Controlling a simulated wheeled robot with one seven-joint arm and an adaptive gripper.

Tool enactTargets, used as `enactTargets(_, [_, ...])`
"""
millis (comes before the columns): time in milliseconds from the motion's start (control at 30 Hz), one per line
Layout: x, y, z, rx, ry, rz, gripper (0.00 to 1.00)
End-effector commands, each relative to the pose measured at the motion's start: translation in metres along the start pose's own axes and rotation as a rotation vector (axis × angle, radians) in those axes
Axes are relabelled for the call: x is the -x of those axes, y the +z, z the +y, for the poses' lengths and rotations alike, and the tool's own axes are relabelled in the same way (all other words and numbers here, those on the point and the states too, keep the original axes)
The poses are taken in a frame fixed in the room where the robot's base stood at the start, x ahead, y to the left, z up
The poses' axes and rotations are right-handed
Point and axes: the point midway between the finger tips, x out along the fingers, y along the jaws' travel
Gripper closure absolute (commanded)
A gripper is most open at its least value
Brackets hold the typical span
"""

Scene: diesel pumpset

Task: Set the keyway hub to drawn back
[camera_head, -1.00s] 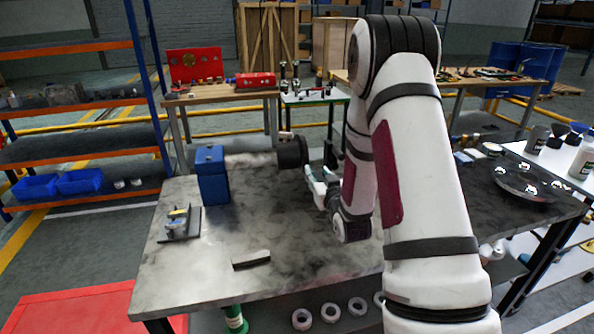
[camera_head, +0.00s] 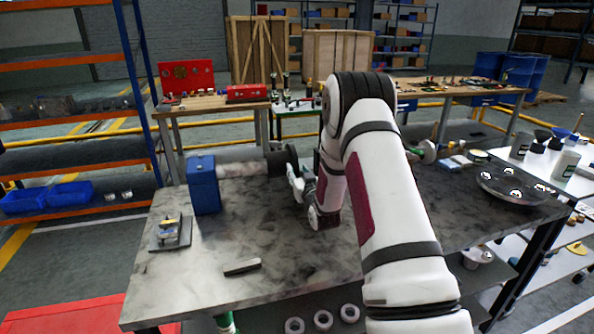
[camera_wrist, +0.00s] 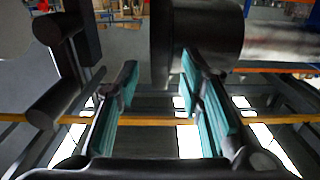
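The keyway hub (camera_head: 281,162) is a dark cylinder on the end of a pale horizontal shaft (camera_head: 240,170) that reaches right from a blue housing (camera_head: 203,186) on the table. In the wrist view the hub (camera_wrist: 212,30) fills the upper middle, with the shaft on its right. My gripper (camera_head: 293,176) is just right of the hub in the head view. In the wrist view my gripper (camera_wrist: 160,80) has its teal-padded fingers wide apart. The hub's dark flange lies in line with the gap between the fingertips; I cannot tell whether they touch.
The grey tabletop (camera_head: 200,275) holds a small fixture (camera_head: 170,233) at the left and a dark bar (camera_head: 242,267) at the front. A round dark plate (camera_head: 520,190) lies at the right. The table's front middle is mostly clear. Part of the tabletop is hidden by my arm.

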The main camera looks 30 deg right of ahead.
Motion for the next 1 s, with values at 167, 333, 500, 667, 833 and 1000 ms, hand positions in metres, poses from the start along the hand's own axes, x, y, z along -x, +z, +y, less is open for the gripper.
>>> enactTargets(167, [-0.015, 0.000, 0.000, 0.000, 0.000, 0.001, 0.65])
enactTargets(333, [-0.019, 0.000, 0.000, 0.000, 0.000, -0.001, 0.65])
enactTargets(500, [-0.019, 0.000, 0.000, 0.000, 0.000, -0.001, 0.65])
enactTargets(667, [-0.019, 0.000, 0.000, 0.000, 0.000, -0.001, 0.99])
enactTargets(833, [-0.019, 0.000, 0.000, 0.001, 0.000, 0.000, 1.00])
enactTargets(1000, [-0.020, 0.000, -0.017, 0.000, -0.005, 0.001, 1.00])
